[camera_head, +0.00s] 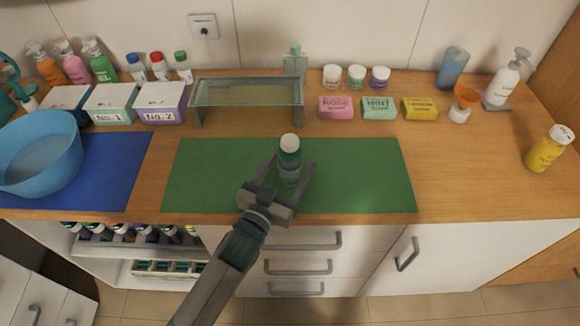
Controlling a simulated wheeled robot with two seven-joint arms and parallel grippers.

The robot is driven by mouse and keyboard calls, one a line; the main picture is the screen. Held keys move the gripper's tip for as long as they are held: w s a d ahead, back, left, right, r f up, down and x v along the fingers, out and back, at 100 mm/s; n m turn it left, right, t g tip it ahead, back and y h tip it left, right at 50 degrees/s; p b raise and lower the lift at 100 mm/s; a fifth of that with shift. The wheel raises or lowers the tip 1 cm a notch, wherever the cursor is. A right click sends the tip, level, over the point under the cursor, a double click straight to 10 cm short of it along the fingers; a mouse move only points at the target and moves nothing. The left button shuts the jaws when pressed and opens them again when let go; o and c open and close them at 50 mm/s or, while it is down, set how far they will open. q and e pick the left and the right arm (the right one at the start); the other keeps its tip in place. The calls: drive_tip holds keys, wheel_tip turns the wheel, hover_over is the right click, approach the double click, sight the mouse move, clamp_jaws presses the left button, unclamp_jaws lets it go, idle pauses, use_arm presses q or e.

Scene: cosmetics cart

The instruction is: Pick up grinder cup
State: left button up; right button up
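My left gripper (291,166) reaches in from the bottom left. Its two fingers lie on either side of the cylinder, with a gap visible on the right side. The gripper looks open and not clamped on it. The cylinder's base is partly hidden by the gripper. My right gripper is not in view.
A glass-topped stand (245,92) is behind the mat. A blue basin (40,150) sits on a blue mat at left. Soap boxes (378,108) and jars line the back. A yellow bottle (547,148) stands at far right.

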sight(284, 163)
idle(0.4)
use_arm(q)
drive_tip(key=c, duration=1.2)
drive_tip(key=shift+r, duration=0.1)
